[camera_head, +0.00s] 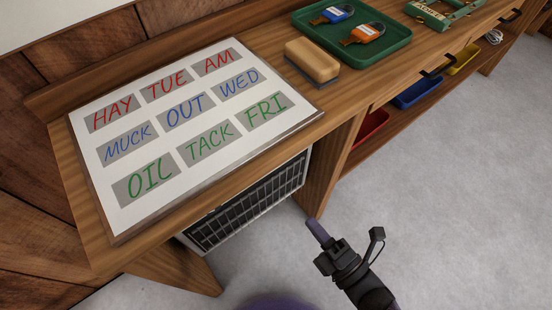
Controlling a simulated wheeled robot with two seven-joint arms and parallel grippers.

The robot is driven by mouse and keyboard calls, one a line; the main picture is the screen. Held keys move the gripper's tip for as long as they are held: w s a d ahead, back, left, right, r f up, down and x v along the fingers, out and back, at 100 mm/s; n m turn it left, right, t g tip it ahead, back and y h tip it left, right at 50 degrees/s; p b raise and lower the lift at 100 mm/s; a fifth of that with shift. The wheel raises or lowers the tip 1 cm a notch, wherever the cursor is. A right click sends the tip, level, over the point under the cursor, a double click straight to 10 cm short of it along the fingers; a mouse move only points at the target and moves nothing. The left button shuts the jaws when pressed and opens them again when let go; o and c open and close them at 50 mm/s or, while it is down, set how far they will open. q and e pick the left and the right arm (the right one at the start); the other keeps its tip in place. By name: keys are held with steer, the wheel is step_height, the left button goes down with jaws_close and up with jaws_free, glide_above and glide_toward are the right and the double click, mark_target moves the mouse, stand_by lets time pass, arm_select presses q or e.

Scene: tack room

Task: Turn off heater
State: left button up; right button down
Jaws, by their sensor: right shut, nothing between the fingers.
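The heater (250,205) stands under the wooden bench, at the lower middle of the head view. It has a white edge and a dark slatted grille, and the bench hides its upper part. I cannot make out a switch or knob on it. My right gripper (317,231) comes in from the lower right, in front of the bench and to the right of the heater. It is shut and empty, and looks apart from the heater. My left gripper is not in view.
The wooden bench (335,120) carries a whiteboard (105,185) with word cards, a brown block brush (313,60) and a green tray (395,38) with tagged keys. Red, blue (417,92) and yellow bins sit on the shelf below. The grey floor (450,200) at right is clear.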

arm_select(q)
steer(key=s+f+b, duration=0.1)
steer(key=b, duration=0.1)
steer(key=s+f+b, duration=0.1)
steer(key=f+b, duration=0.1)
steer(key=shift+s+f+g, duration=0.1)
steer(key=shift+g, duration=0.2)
arm_select(e)
steer(key=x, duration=1.3)
steer(key=shift+w+a+r, duration=0.2)
steer(key=shift+w+a, duration=0.1)
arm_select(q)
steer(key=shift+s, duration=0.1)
